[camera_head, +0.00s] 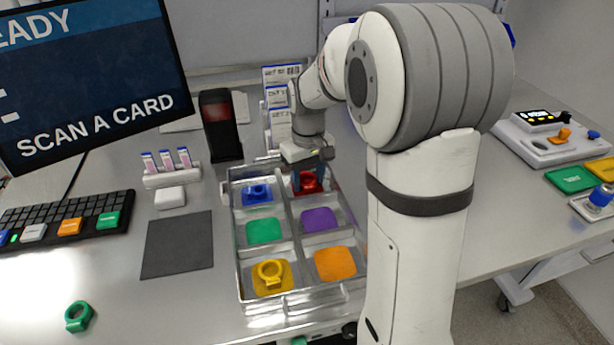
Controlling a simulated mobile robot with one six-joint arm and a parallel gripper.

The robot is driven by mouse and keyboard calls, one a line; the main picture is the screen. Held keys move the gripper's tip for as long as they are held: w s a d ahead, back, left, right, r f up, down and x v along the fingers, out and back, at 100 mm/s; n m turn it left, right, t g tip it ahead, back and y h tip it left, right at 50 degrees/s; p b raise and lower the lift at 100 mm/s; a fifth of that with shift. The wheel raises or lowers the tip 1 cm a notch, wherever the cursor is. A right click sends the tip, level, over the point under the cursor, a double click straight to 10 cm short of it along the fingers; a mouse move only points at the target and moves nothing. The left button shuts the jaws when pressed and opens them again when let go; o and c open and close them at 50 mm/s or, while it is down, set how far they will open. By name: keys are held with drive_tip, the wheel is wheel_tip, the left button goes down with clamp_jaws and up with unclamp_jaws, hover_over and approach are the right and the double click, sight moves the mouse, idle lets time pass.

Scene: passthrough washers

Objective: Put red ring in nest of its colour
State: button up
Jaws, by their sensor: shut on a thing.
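The metal tray (236,283) has several compartments with coloured nests. The red nest is in the back right compartment, and the red ring (308,183) is there, low in that compartment. My gripper (309,184) points down into it with its fingers shut on the red ring. The fingers partly hide the ring and the nest, so I cannot tell whether the ring touches the nest floor. A blue ring (258,191) sits in the blue nest to the left. A yellow ring (270,272) sits in the yellow nest at the front left.
The green (264,231), purple (320,220) and orange (335,263) nests are empty. A green ring (78,316) lies on the table at the front left. A black scanner (220,125) and card stand (280,105) stand behind the tray. A dark mat (177,244) is bare.

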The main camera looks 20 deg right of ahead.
drive_tip(key=shift+f, duration=0.1)
drive_tip(key=o, duration=0.5)
drive_tip(key=shift+f, duration=0.1)
drive_tip(key=o, duration=0.4)
drive_tip(key=shift+o, duration=0.2)
wheel_tip(320, 180, up, 12)
drive_tip(key=s+f+m, duration=0.1)
drive_tip(key=s+f, duration=0.1)
drive_tip(key=s, duration=0.5)
drive_tip(key=s+f+m+t, duration=0.1)
drive_tip(key=s+f, duration=0.1)
drive_tip(key=s, duration=0.4)
drive_tip(key=s+f+m+t+p, duration=0.1)
drive_tip(key=s+f, duration=0.1)
drive_tip(key=s, duration=0.5)
drive_tip(key=shift+s+a+f, duration=0.15)
drive_tip(key=shift+s+f, duration=0.2)
drive_tip(key=shift+f, duration=0.05)
